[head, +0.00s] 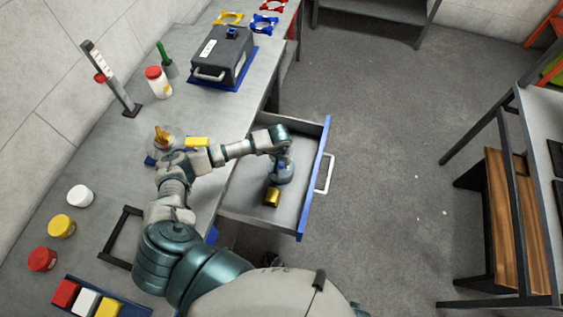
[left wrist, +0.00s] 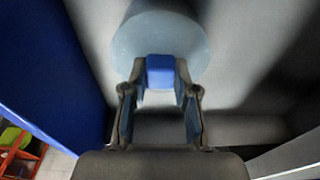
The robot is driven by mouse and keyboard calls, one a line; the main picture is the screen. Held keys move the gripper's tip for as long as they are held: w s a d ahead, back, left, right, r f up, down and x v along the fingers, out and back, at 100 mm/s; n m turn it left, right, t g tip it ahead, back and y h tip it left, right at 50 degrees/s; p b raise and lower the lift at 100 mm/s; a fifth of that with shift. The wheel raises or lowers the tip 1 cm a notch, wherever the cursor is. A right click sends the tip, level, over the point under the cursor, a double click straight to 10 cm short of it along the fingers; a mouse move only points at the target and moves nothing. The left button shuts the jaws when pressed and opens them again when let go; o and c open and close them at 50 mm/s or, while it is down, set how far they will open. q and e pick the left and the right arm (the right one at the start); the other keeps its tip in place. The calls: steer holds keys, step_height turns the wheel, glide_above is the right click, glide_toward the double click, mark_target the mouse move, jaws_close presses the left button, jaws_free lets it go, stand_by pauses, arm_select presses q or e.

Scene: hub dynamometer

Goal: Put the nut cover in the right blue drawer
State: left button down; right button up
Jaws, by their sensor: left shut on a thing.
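The nut cover (head: 281,177) looks like a pale blue-grey round dome with a small blue knob on top. My left gripper (head: 281,160) is shut on that knob. In the left wrist view, the fingers close around the blue knob, with the cover's round top (left wrist: 160,40) beyond it. The gripper and cover are inside the outline of the open drawer (head: 250,205), which has a blue front. I cannot tell whether the cover touches the drawer floor. My right gripper is not in view.
A white handle (head: 325,173) juts from the drawer front. The workbench (head: 125,165) holds a dark case (head: 222,55), a red-lidded bottle (head: 158,82) and coloured jars. The floor right of the drawer is clear.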

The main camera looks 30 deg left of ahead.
arm_select(q)
steer(key=shift+a, duration=0.1)
steer(key=c, duration=0.9)
jaws_free()
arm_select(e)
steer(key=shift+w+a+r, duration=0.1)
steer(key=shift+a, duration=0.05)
arm_select(q)
steer(key=shift+r, duration=0.1)
step_height(320, 180, up, 12)
steer(key=s, duration=0.1)
steer(key=shift+s, duration=0.2)
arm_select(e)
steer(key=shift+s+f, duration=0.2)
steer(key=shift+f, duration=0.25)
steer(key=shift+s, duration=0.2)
